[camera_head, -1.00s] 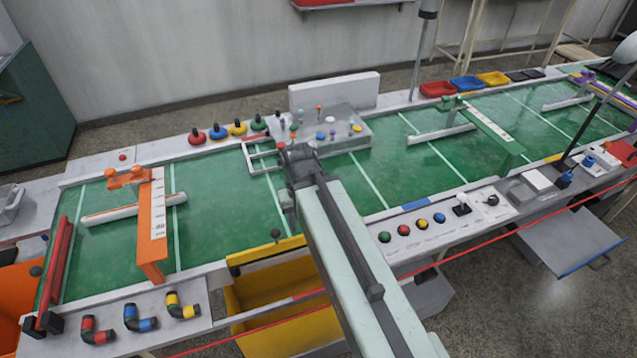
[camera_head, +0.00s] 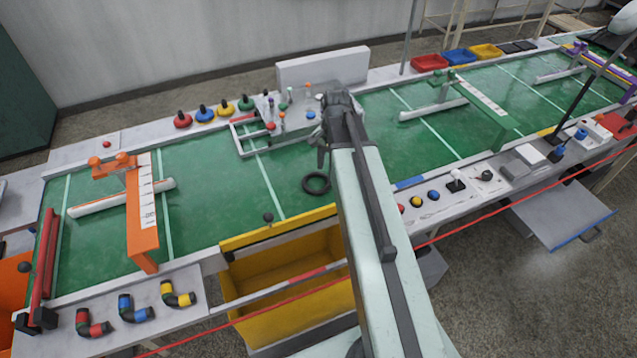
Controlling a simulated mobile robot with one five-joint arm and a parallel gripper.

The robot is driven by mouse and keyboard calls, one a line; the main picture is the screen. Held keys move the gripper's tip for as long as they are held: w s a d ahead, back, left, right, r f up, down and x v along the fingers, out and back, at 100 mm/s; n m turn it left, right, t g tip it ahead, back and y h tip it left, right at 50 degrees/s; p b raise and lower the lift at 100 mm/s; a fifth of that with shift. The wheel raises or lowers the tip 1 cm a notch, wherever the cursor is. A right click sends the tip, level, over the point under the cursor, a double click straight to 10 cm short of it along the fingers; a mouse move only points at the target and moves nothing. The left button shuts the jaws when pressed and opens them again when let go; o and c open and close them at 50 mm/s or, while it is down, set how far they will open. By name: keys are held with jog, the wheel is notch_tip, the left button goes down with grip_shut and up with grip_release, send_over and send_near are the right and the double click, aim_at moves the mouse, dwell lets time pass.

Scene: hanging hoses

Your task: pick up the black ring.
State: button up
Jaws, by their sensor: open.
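The black ring (camera_head: 316,183) lies flat on the green table surface (camera_head: 220,200), just left of my arm and behind the yellow front edge strip. My gripper (camera_head: 321,158) hangs at the far end of my arm, above the table and a little behind the ring in the picture. It is open, and nothing shows between its jaws. The fingertips are small and partly hidden by the wrist, and the ring is apart from them.
A grey box with coloured knobs (camera_head: 290,122) and a white frame stands behind the gripper. An orange gate (camera_head: 145,215) stands left. A yellow bin (camera_head: 280,275) opens below the front edge. Coloured buttons (camera_head: 418,201) line the front right. Green surface left of the ring is clear.

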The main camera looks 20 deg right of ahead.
aim_at(326, 187)
jog(key=f+b, duration=0.7)
jog(key=f, duration=0.1)
jog(key=shift+s+a+b, duration=0.2)
jog(key=shift+a+b, duration=0.2)
jog(key=shift+r, duration=0.1)
grip_shut()
